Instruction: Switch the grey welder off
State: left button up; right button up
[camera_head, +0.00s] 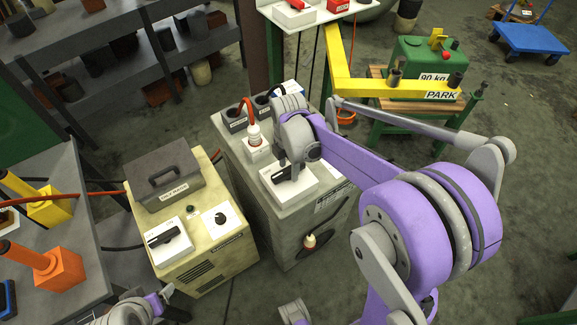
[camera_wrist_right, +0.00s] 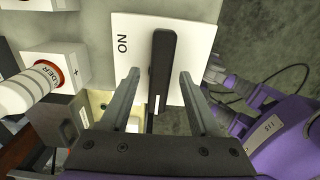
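The grey welder (camera_head: 287,225) is the tall grey cabinet in the middle of the head view. On its top is a white switch plate (camera_head: 302,181) with a black lever, and it fills the centre of the right wrist view (camera_wrist_right: 203,40). The word ON shows left of the lever (camera_wrist_right: 162,62). My right gripper (camera_wrist_right: 158,80) is open, one finger on each side of the lever, with visible gaps. In the head view my right gripper (camera_head: 284,166) hides part of the lever. My left gripper (camera_head: 168,296) is at the bottom left, partly cut off, its fingers unclear.
A white-and-red bottle-like part (camera_head: 254,134) and dark sockets (camera_head: 235,119) stand on the welder's top, close to my right gripper. A beige cabinet (camera_head: 215,262) with its own black-lever switch (camera_head: 168,241) is to the left. A yellow arm marked PARK (camera_head: 390,87) is behind.

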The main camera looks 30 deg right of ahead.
aim_at(288, 169)
jog(key=shift+r, duration=0.1)
notch_tip(288, 169, up, 11)
jog(key=p, duration=0.1)
jog(key=shift+f, duration=0.2)
dwell(0.6)
jog(key=s+a+f+m+t+p, duration=0.1)
jog(key=s+a+m+t, duration=0.1)
jog(key=s+m, duration=0.5)
jog(key=s+a+f+m+t+p, duration=0.1)
jog(key=s+a+f+m+t, duration=0.1)
jog(key=s+m, duration=0.6)
jog(key=shift+s+a+f+m+t+p, duration=0.3)
jog(key=shift+a+m+t, duration=0.4)
jog(key=shift+a+m, duration=0.95)
jog(key=shift+d+m, duration=0.25)
